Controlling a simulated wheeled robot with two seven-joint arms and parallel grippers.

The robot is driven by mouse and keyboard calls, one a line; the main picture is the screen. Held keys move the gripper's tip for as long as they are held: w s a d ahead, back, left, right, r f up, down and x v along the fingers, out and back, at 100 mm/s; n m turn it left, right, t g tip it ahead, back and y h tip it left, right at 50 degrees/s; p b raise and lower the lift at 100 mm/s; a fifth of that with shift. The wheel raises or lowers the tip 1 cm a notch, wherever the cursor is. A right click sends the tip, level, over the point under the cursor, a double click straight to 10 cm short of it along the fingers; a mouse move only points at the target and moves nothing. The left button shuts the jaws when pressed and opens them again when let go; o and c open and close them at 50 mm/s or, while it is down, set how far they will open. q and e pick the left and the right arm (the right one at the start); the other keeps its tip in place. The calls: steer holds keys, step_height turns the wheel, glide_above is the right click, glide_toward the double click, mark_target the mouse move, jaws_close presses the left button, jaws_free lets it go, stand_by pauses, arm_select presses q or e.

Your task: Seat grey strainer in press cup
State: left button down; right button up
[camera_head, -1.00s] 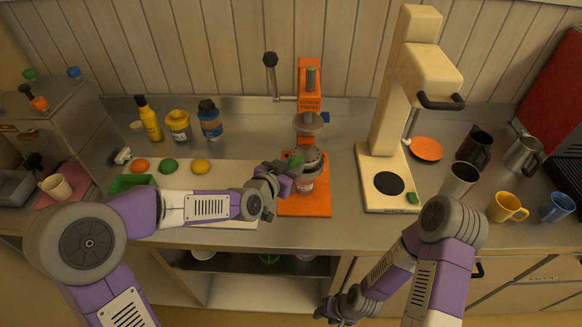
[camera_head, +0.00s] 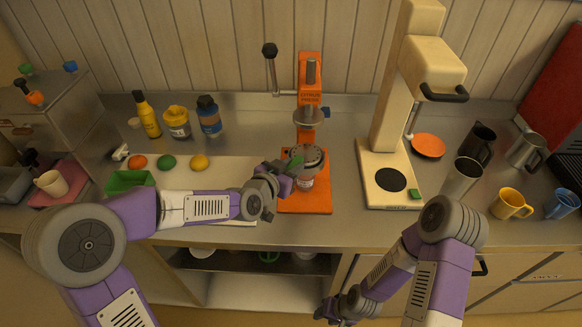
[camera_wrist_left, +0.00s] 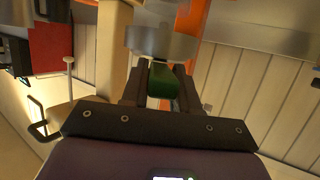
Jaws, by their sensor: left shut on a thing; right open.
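The orange citrus press (camera_head: 310,72) stands upright on the counter, its lever raised at the left. Its metal pressing head (camera_head: 308,116) hangs above the cup area. The grey strainer (camera_head: 308,154) is over the press cup (camera_head: 306,180), which is mostly hidden beneath it; I cannot tell whether it is seated or just above. My left gripper (camera_head: 284,172) is shut on a green grip (camera_head: 295,165) that appears to belong to the strainer. In the left wrist view, the green grip (camera_wrist_left: 160,80) is between the fingers, with a grey round metal part beyond. My right gripper (camera_head: 338,310) is open, low before the counter.
A cream machine (camera_head: 388,125) stands right of the press, with several mugs and jugs farther right. A pale board (camera_head: 225,175) with fruits and a green tray (camera_head: 130,181) lies left. Bottles and a jar (camera_head: 178,124) stand behind the board.

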arm_select(q)
steer(key=shift+f+b, duration=0.35)
steer(key=c, duration=0.8)
jaws_free()
steer(key=shift+v, duration=2.5)
